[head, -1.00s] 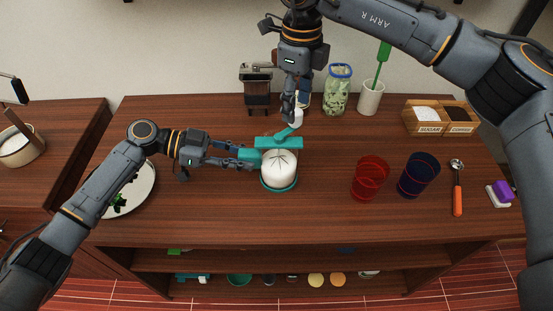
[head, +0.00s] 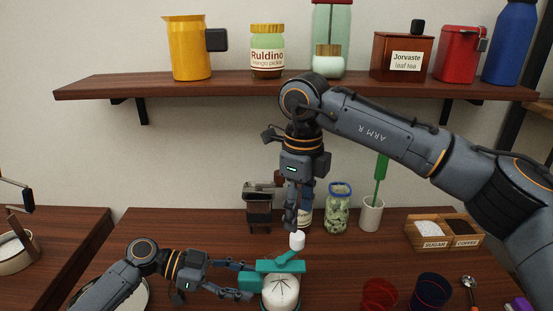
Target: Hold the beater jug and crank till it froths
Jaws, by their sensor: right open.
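The beater jug (head: 281,291) stands upright on the counter, a white body with dark lines, cut off by the lower picture edge. It has a teal lid (head: 268,267) with a teal crank arm (head: 287,257) ending in a white knob (head: 297,241). A teal block handle (head: 251,282) sticks out on its left. My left gripper (head: 243,281) reaches in from the left and is shut on this handle. My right gripper (head: 291,224) points down from above, open, with its fingertips just above and beside the knob; whether they touch it I cannot tell.
Behind stand a dark grinder (head: 258,211), a green-filled jar (head: 338,212) and a white utensil cup (head: 371,214). A sugar and coffee box (head: 444,235) is at right. Red (head: 379,295) and blue (head: 430,291) cups stand right of the jug. A shelf (head: 290,88) with containers hangs above.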

